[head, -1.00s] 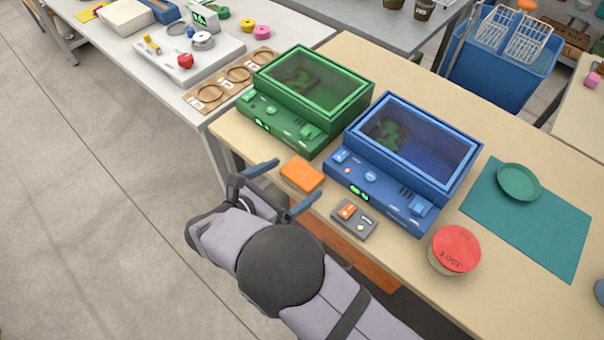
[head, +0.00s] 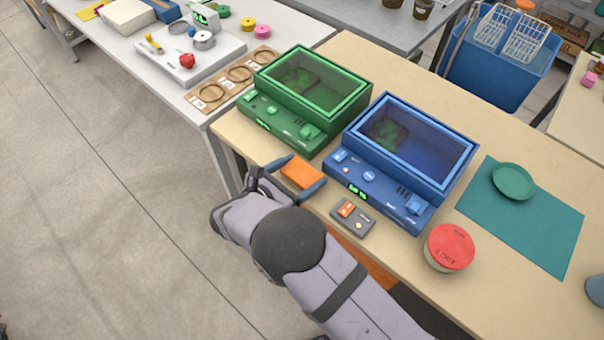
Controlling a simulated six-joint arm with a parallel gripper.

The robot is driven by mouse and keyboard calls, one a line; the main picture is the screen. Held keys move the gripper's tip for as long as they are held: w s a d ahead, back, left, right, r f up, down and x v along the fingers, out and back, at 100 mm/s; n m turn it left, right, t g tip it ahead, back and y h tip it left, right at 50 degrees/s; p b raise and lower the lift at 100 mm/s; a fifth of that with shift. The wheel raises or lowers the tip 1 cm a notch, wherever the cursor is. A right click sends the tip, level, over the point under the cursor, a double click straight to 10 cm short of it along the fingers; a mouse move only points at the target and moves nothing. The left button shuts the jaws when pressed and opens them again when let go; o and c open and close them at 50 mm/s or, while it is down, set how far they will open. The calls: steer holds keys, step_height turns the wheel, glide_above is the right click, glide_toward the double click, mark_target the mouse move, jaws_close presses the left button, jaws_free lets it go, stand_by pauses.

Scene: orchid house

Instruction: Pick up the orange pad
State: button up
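The orange pad (head: 301,172) is a small flat block near the front edge of the wooden table, in front of the green and blue machines. My gripper (head: 308,170) is at the pad, with one blue finger along its left end and the other along its right end. The fingers look close against both ends, so the gripper appears shut on the pad. I cannot tell whether the pad is lifted off the table. Its near side is partly hidden by the fingers.
The green machine (head: 282,124) stands just behind the pad, and the blue machine (head: 370,180) stands to its right. A small grey control box (head: 353,218) lies right of the gripper. A red-lidded tub (head: 450,247) and a teal mat (head: 525,240) are farther right.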

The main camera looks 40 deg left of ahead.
mark_target(302, 172)
steer(key=shift+r, duration=0.15)
step_height(302, 172, up, 10)
steer(key=b, duration=0.2)
steer(key=shift+b, duration=0.3)
stand_by(0.3)
